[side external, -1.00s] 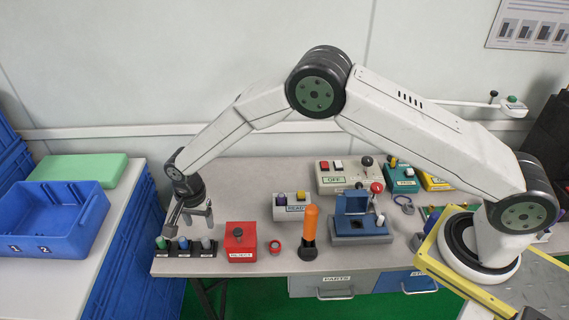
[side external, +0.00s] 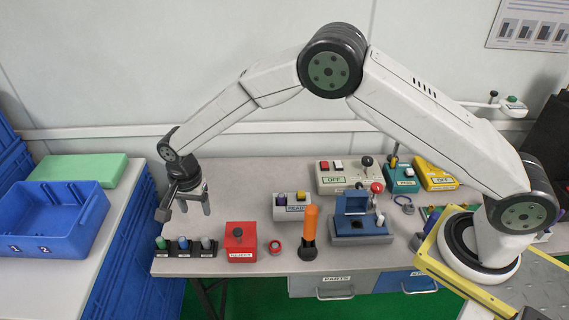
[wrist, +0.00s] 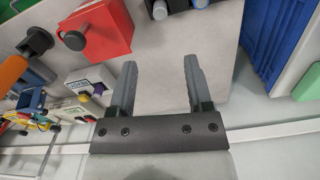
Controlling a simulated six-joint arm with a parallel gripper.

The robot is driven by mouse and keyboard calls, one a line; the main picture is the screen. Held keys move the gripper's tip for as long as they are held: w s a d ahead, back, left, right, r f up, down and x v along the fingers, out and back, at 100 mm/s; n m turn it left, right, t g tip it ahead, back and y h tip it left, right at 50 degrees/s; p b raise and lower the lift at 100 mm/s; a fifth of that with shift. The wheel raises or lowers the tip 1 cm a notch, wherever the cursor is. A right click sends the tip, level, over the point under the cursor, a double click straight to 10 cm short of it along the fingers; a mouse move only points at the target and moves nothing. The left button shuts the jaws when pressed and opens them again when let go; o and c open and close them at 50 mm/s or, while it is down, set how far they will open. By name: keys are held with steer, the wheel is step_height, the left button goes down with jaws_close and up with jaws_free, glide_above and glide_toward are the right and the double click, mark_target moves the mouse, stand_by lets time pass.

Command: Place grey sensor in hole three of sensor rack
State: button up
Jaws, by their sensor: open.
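The black sensor rack (side external: 184,254) lies at the table's left front corner. A green sensor (side external: 160,243) stands in its left hole, a blue sensor (side external: 183,243) in the middle one and the grey sensor (side external: 206,243) in the right one. All three look upright. My gripper (side external: 195,210) is above and behind the rack, open and empty, apart from the sensors. In the wrist view the open fingers (wrist: 160,75) have only bare table between them. The grey sensor (wrist: 158,11) and part of the blue sensor (wrist: 198,3) show at the top edge there.
A red reject box (side external: 241,243) stands just right of the rack. Further right are a red ring (side external: 275,247), an orange-handled tool (side external: 309,232) and a blue tester (side external: 361,225). A blue bin (side external: 52,220) is on the left table. Table behind the rack is clear.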

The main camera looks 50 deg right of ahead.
steer(key=s+d+r+n+t, duration=0.1)
steer(key=s+d+r+n, duration=0.25)
steer(key=d, duration=0.35)
steer(key=s+d+r+n, duration=0.2)
steer(key=s+d+r, duration=0.25)
steer(key=d, duration=0.25)
steer(key=s+d+r+n, duration=0.1)
steer(key=s+d+n, duration=0.1)
steer(key=s+d, duration=0.2)
steer(key=s+d+r+n+t, duration=0.1)
steer(key=s+d+n, duration=0.2)
steer(key=s, duration=0.7)
steer(key=d, duration=0.2)
steer(key=shift+s+d+r+t, duration=0.2)
steer(key=shift+s+d+t, duration=0.1)
steer(key=shift+s, duration=0.1)
